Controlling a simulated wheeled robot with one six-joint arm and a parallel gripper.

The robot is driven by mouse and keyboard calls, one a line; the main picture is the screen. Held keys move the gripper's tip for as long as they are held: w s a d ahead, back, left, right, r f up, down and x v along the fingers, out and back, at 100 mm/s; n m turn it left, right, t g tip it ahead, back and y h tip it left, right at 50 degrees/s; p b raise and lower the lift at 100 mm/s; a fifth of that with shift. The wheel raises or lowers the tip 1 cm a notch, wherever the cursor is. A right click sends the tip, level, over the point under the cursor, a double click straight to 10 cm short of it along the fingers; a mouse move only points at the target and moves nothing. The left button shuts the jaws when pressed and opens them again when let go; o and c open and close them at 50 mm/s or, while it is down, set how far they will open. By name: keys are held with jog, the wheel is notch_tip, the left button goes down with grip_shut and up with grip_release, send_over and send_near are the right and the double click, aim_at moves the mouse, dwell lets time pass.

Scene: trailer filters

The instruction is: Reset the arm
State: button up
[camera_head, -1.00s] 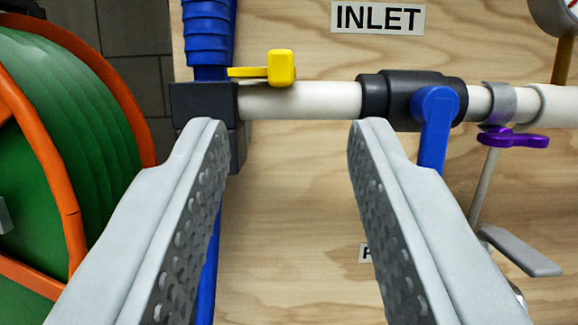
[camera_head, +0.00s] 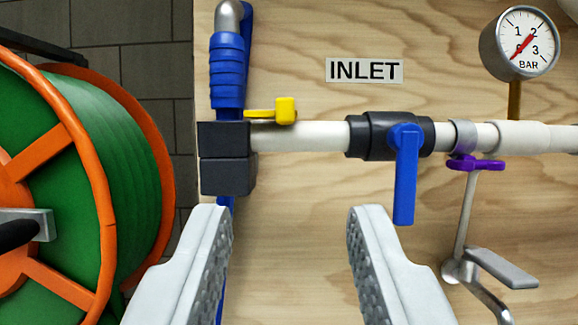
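My gripper (camera_head: 290,215) is open and empty, its two grey fingers spread wide at the bottom of the view. The fingertips are below the white inlet pipe (camera_head: 300,136) in the picture. A blue valve handle (camera_head: 405,175) hangs straight down from a dark valve body (camera_head: 372,136), up and to the right of the right fingertip. A yellow lever (camera_head: 284,111) sits above the pipe at the left. A blue hose fitting (camera_head: 228,75) enters a dark block (camera_head: 225,160) above the left finger.
A green hose reel (camera_head: 125,165) with an orange frame stands at the left. A pressure gauge (camera_head: 522,45) is at the upper right. A purple lever (camera_head: 476,164) and a grey metal lever (camera_head: 500,268) are at the right. The INLET label (camera_head: 364,70) is on the plywood board.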

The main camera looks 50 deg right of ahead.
jog(key=s+a+r+n+t+y, duration=0.75)
jog(key=s+r+y, duration=0.2)
jog(key=y, duration=0.45)
jog(key=s+a+f+n+g+y, duration=0.1)
jog(key=s+g, duration=0.1)
jog(key=s, duration=0.5)
jog(key=s+a+f+n+g+y, duration=0.1)
jog(key=s+n+g+y, duration=0.1)
jog(key=s, duration=0.5)
jog(key=shift+a+y, duration=0.3)
jog(key=shift+a, duration=0.05)
